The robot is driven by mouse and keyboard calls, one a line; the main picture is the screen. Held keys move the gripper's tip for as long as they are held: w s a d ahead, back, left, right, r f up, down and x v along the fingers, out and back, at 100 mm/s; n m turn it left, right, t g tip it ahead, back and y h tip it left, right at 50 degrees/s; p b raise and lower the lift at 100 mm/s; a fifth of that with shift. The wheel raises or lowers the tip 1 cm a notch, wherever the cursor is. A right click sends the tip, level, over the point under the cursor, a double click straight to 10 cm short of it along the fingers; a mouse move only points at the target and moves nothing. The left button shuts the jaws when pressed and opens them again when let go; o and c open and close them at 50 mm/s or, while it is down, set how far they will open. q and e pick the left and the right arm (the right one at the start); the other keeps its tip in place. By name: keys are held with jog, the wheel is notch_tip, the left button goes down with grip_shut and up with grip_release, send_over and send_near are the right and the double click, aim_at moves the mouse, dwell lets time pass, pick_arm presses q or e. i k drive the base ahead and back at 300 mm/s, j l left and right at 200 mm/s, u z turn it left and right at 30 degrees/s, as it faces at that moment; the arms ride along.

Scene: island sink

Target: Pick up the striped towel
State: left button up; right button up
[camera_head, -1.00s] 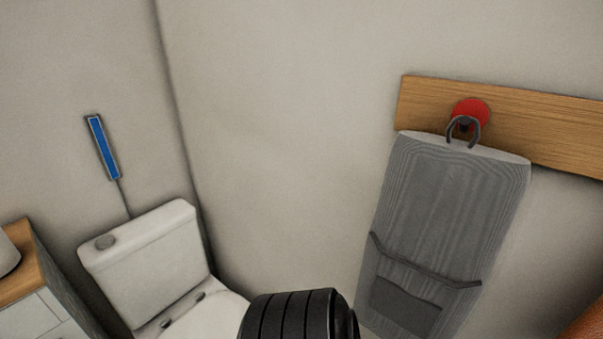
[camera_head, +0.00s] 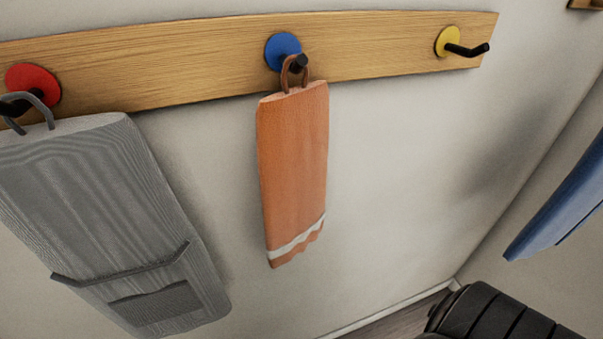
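An orange towel (camera_head: 293,175) with one white stripe near its lower edge hangs by a loop from the blue hook (camera_head: 284,50), upright against the wall. A larger grey towel (camera_head: 105,215) with fine lines and a darker band and patch hangs by a loop from the red hook (camera_head: 33,88) at the left. Which one the task calls striped I cannot tell for certain; the orange one has the clear stripe. Neither of my grippers shows. A black ribbed part at the lower right looks like one of my arm links, apart from both towels.
The hooks sit on a wooden wall board (camera_head: 190,58). The yellow hook (camera_head: 460,45) at its right end is empty. Blue cloth (camera_head: 562,205) hangs at the right edge. The wall below the yellow hook is bare.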

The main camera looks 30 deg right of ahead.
aim_at(293, 124)
jog(key=z, duration=0.95)
